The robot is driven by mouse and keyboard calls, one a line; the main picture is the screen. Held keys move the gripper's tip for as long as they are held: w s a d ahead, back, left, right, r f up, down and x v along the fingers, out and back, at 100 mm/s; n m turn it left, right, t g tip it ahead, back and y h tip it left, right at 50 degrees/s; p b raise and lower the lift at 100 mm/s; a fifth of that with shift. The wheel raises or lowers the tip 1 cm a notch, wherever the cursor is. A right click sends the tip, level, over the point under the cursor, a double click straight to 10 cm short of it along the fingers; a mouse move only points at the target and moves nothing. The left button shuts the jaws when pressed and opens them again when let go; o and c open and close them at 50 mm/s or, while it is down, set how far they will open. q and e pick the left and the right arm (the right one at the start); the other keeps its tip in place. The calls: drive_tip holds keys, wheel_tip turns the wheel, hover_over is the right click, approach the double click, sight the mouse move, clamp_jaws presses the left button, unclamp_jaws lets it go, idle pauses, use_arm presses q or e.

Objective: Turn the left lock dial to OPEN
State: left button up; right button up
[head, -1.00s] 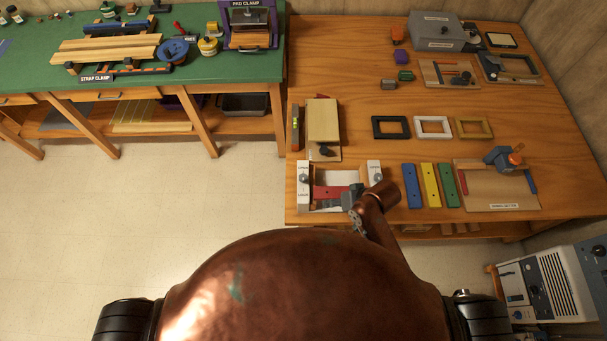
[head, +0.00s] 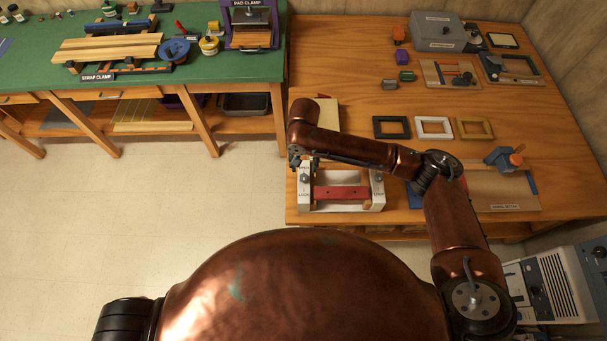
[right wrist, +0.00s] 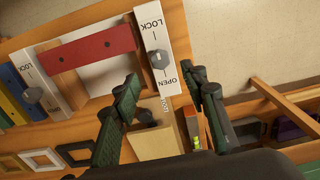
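The lock fixture stands at the table's front left, with a red bar (head: 340,192) between two white end blocks. In the right wrist view, which shows it turned around, the left block (right wrist: 150,27) carries the left lock dial (right wrist: 158,59), a grey knob between LOCK and OPEN markings. Its exact pointing is too small to tell. The right dial (right wrist: 32,95) sits on the other block. My right gripper (right wrist: 163,84) is open and empty, its dark fingers apart on either side near the OPEN end of the left block. It reaches above that block in the head view (head: 302,164). My left gripper is out of view.
A tan wooden block (head: 328,116) lies behind the fixture, partly hidden by my arm. A spirit level (right wrist: 193,132) lies beside it. Small black, white and tan frames (head: 434,127) stand to the right. The table's front edge is close to the fixture.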

sight(304, 177)
wheel_tip(304, 177, down, 7)
drive_tip(key=shift+f+b, duration=0.2)
drive_tip(key=shift+b, duration=0.2)
drive_tip(key=shift+c, duration=0.4)
clamp_jaws()
